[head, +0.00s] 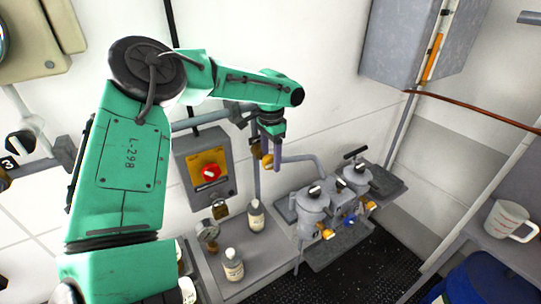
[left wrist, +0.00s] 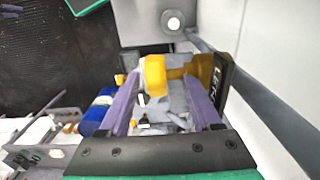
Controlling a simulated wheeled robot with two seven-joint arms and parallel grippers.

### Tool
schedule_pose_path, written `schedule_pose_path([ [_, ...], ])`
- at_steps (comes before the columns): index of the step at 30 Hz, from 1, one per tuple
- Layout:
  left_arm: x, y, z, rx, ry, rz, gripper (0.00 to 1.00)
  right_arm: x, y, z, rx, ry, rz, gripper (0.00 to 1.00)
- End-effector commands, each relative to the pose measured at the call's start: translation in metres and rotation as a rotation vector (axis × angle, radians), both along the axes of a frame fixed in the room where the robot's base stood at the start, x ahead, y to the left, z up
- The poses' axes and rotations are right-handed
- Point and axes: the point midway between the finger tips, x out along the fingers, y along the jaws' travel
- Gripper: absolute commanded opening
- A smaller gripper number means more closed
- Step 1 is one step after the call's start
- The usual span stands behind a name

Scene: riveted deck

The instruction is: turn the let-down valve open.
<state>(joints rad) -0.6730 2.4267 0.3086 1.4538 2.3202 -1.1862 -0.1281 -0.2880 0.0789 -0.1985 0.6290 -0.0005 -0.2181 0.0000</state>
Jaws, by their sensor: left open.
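The let-down valve shows in the left wrist view as a brass body with a yellow handle (left wrist: 153,75) and a black tag (left wrist: 218,80) with partly readable lettering starting "LET". In the head view its small yellow part (head: 267,160) shows just at my gripper, on a pipe against the wall. My left gripper (left wrist: 160,80) is open, with its two purple fingers on either side of the yellow handle. I cannot tell whether either finger touches it. In the head view the left gripper (head: 268,150) points down and partly hides the valve. My right gripper is not in view.
A grey box with a red knob (head: 206,173) is on the wall left of the gripper. Grey canisters (head: 312,208) stand to the right. A grey cabinet (head: 405,45) hangs upper right.

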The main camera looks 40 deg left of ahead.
Motion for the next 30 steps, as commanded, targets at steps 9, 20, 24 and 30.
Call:
schedule_pose_path([
  [9,-0.003,-0.001,-0.005,-0.004,0.011,0.002,0.28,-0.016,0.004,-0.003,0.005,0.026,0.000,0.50],
  [20,-0.003,-0.001,-0.005,-0.006,0.003,0.002,0.00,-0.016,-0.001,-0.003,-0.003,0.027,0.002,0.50],
  [24,-0.003,-0.001,-0.005,-0.016,-0.025,0.002,0.00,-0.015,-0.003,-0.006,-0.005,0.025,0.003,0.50],
  [30,-0.004,-0.001,-0.006,-0.048,-0.119,0.003,0.00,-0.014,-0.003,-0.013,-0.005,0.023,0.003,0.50],
])
